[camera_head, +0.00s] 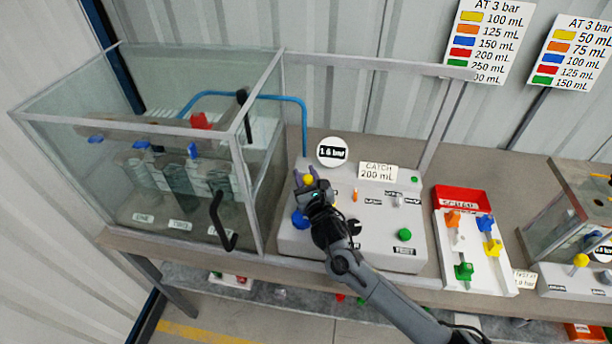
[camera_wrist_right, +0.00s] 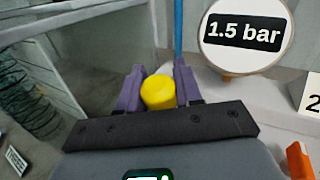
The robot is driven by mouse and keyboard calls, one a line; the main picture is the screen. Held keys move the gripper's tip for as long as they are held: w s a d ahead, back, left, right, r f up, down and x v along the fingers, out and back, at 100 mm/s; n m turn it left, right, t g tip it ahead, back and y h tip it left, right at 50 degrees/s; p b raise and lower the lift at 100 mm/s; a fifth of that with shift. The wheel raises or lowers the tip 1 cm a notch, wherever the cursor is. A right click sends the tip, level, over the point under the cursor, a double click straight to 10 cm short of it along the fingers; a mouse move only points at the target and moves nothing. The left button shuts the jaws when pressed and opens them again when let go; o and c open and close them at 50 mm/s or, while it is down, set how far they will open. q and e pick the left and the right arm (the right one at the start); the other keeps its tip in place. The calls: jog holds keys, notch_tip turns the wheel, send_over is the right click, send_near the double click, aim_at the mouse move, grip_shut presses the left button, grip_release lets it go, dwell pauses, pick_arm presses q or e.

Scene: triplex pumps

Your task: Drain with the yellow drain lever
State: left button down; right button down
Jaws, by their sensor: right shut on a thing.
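The yellow drain lever shows its round yellow knob (camera_head: 308,180) at the left rear of the light grey control panel (camera_head: 380,250). My right gripper (camera_head: 304,182) reaches it from the lower right. In the right wrist view the yellow knob (camera_wrist_right: 158,92) sits between the two purple fingers, and the gripper (camera_wrist_right: 158,88) is shut on it. The lever's lower part is hidden behind the gripper. A round gauge (camera_wrist_right: 245,35) behind the panel reads 1.5 bar. My left gripper is not in view.
A glass tank (camera_head: 70,110) with a black handle (camera_head: 218,220) stands left of the panel. A blue knob (camera_head: 300,218) lies close to my gripper. A green button (camera_head: 404,234), a "CATCH 200 mL" sign (camera_head: 378,171) and a white tray (camera_head: 468,270) of coloured parts are to the right.

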jog(key=shift+r+p, duration=0.15)
jog(key=shift+p, duration=0.2)
jog(key=w+g+p, duration=0.1)
jog(key=p, duration=0.1)
jog(key=m+g+p, duration=0.1)
jog(key=p, duration=0.1)
jog(key=w+d+g+p, duration=0.1)
jog(key=p, duration=0.1)
jog(key=shift+w+m+g+h, duration=0.3)
jog(key=shift+w+g, duration=0.05)
jog(key=shift+g, duration=0.05)
jog(key=shift+w+f+m+g+p, duration=0.35)
jog(key=shift+f+g, duration=0.1)
jog(key=shift+g, duration=0.25)
jog(key=c, duration=0.8)
grip_release()
jog(key=shift+r, duration=0.2)
